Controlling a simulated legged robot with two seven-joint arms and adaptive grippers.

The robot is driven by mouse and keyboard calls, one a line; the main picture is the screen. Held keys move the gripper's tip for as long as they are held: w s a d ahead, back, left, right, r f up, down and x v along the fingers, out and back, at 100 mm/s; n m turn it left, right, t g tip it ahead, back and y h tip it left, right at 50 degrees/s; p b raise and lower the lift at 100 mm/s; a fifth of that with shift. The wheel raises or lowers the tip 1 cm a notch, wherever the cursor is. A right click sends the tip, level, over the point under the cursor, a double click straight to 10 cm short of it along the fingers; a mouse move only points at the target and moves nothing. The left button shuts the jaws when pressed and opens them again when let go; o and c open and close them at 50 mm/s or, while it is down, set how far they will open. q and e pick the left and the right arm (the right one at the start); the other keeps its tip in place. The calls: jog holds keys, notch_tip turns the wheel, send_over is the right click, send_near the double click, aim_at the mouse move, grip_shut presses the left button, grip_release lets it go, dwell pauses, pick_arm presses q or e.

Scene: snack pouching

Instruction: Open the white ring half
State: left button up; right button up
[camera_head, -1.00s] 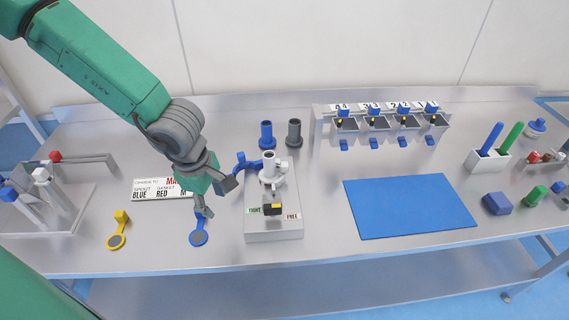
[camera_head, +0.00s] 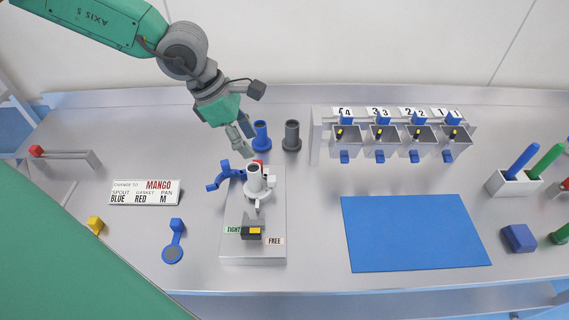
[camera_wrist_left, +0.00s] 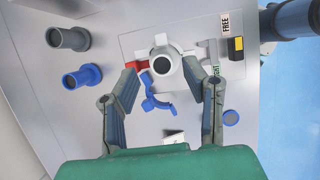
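The white ring (camera_head: 258,190) sits around the base of an upright light spout (camera_head: 253,173) on the grey fixture block (camera_head: 238,248). It also shows in the left wrist view (camera_wrist_left: 176,50), with white tabs around the spout's dark mouth. A curved blue ring half (camera_head: 222,176) sticks out to the left of it; it also shows in the left wrist view (camera_wrist_left: 155,97). My left gripper (camera_head: 243,140) is above and behind the spout, tilted down. In its wrist view the fingers (camera_wrist_left: 168,85) are apart and empty, with the spout beyond them. My right gripper is not in view.
A blue cup (camera_head: 261,136) and a grey cup (camera_head: 292,136) stand behind the fixture, close to my left gripper. A small red part (camera_wrist_left: 136,66) is beside the white ring. A sign (camera_head: 145,192) stands left. A blue mat (camera_head: 415,233) lies right.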

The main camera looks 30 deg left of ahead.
pick_arm(q)
jog(key=shift+w+d+f, duration=0.1)
jog(key=shift+w+f, duration=0.05)
jog(key=shift+f, duration=0.3)
jog(key=b, duration=0.2)
send_over(271, 177)
jog(key=s+a, duration=0.2)
jog(key=f, duration=0.6)
jog(key=shift+w+a+f, duration=0.15)
jog(key=shift+a, duration=0.05)
jog(key=x, duration=0.2)
jog(key=b+x, duration=0.1)
jog(key=x, duration=0.2)
jog(key=shift+w+d+f+b, duration=0.15)
jog(key=shift+w+d+b, duration=0.15)
jog(key=shift+w+b, duration=0.1)
jog(key=shift+d+f, duration=0.25)
jog(key=shift+d, duration=0.15)
jog(key=shift+a, duration=0.15)
jog(key=shift+a, duration=0.2)
grip_shut()
